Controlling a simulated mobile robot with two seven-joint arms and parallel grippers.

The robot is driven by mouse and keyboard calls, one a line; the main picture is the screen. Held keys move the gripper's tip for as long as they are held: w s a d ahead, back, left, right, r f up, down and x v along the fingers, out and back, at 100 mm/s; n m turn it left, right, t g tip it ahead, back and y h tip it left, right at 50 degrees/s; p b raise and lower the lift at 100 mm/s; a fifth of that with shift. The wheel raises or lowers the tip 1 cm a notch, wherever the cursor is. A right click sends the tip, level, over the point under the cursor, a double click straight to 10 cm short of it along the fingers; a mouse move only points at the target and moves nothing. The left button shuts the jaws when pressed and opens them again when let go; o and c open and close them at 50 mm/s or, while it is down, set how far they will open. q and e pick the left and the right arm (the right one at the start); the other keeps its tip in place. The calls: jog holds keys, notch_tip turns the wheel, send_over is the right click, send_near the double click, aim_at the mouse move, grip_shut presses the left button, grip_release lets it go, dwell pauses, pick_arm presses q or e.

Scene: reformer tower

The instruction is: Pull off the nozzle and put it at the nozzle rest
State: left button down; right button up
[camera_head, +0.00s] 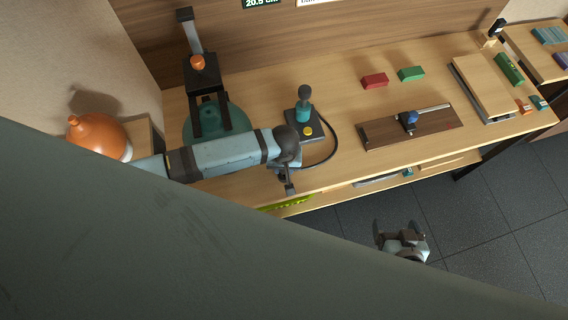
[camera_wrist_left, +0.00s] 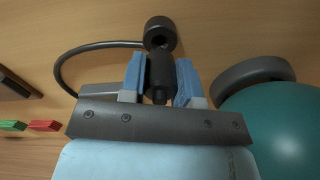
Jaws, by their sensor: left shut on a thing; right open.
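In the left wrist view my left gripper (camera_wrist_left: 160,90) is shut on a dark cylindrical piece, which I take to be the nozzle (camera_wrist_left: 160,72). A round black part (camera_wrist_left: 160,33) sits at its far end, and a black cable runs to it. In the head view my left gripper (camera_head: 288,186) is low at the bench's front, and the arm hides most of what it holds. My right gripper (camera_head: 395,231) is open and empty over the floor, away from the bench. I cannot tell which thing is the nozzle rest.
A black stand with an orange knob (camera_head: 197,62) rises above a teal sphere (camera_head: 231,119), close beside my left arm. A teal-and-black upright tool (camera_head: 304,108) stands on a black base. A brown board (camera_head: 385,132) lies to the right. Red (camera_head: 375,81) and green (camera_head: 411,73) blocks lie behind it.

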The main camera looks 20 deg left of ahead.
dwell(0.7)
pick_arm(q)
jog(key=shift+p, duration=0.5)
jog(key=shift+f, duration=0.2)
jog(key=shift+f+b, duration=0.35)
jog(key=shift+f, duration=0.9)
jog(key=c, duration=0.8)
grip_release()
jog(key=shift+o, duration=0.2)
notch_tip(320, 180, up, 14)
jog(key=shift+f, duration=0.1)
